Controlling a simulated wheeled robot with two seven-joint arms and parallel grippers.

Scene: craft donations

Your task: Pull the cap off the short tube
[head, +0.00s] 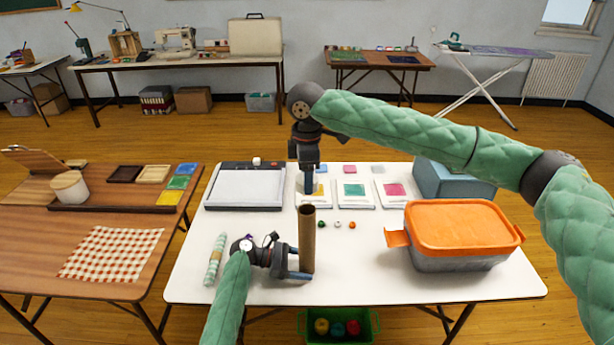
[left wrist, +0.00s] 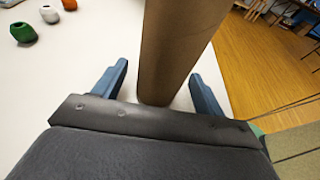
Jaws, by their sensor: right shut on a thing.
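A brown cardboard tube (head: 307,240) stands upright near the front middle of the white table; its top end looks open and dark. My left gripper (head: 300,264) is low at the tube. In the left wrist view its two blue fingers stand on either side of the tube (left wrist: 178,45), with narrow gaps showing, so it is open around it. My right gripper (head: 308,183) points down above and a little behind the tube's top, apart from it. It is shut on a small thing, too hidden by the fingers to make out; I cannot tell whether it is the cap.
A green patterned roll (head: 215,260) lies left of my left gripper. An orange-lidded box (head: 463,225) stands at the right. Small green (head: 321,224), white (head: 337,225) and orange (head: 352,225) pieces lie right of the tube. A paper trimmer (head: 245,188) and colour cards (head: 354,192) lie behind.

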